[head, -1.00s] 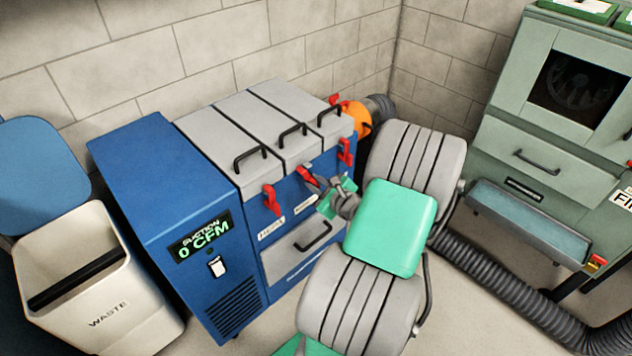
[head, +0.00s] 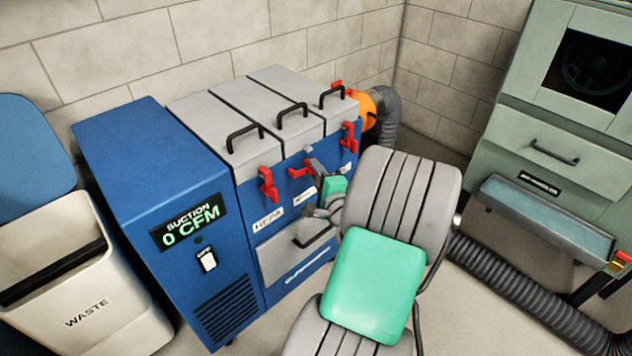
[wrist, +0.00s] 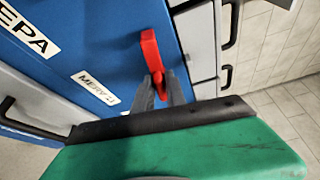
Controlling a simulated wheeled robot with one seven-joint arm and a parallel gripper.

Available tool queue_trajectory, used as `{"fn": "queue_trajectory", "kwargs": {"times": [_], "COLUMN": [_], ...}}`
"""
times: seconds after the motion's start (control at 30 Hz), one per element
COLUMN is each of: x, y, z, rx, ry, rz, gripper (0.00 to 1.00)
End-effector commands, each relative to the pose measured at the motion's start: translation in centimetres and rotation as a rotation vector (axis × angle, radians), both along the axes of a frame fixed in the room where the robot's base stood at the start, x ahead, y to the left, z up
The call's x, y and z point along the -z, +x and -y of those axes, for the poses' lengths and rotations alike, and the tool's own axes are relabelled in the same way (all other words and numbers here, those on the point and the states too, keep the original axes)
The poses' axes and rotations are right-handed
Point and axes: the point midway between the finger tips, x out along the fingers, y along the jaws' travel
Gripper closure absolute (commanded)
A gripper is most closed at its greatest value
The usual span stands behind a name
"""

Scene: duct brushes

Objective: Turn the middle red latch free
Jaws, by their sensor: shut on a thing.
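The middle red latch (head: 299,172) is on the front of the blue filter cabinet (head: 285,255), below the middle grey lid (head: 262,106). Its arm points sideways to the left in the head view, unlike the upright latches on either side. In the wrist view the red latch (wrist: 150,52) stands out from the blue front, with its lower end between my grey fingers. My gripper (head: 315,172) is shut on this latch; it also shows in the wrist view (wrist: 160,92). The fingers partly hide the latch.
The near red latch (head: 267,186) and far red latch (head: 348,137) flank it. Black lid handles (head: 292,114) stick up above. A grey drawer (head: 285,250) lies below. A waste bin (head: 85,290) stands left, a green cabinet (head: 560,150) right, with a ribbed hose (head: 510,285) on the floor.

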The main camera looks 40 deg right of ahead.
Motion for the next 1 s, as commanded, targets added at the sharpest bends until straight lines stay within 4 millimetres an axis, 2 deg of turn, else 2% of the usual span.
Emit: {"fn": "queue_trajectory", "kwargs": {"times": [0.03, 0.3, 0.87, 0.9, 1.0], "x": [0.78, 0.57, 0.26, 0.26, 0.25], "y": [-0.02, -0.02, 0.00, 0.00, 0.00], "z": [-0.04, -0.07, -0.08, -0.08, -0.07], "rx": [0.000, -0.001, -0.001, -0.001, -0.001], "ry": [-0.029, -0.144, -0.178, -0.178, -0.179], "rz": [0.000, 0.002, 0.002, 0.002, 0.003], "gripper": [1.00, 1.00, 1.00, 0.83, 0.75]}}
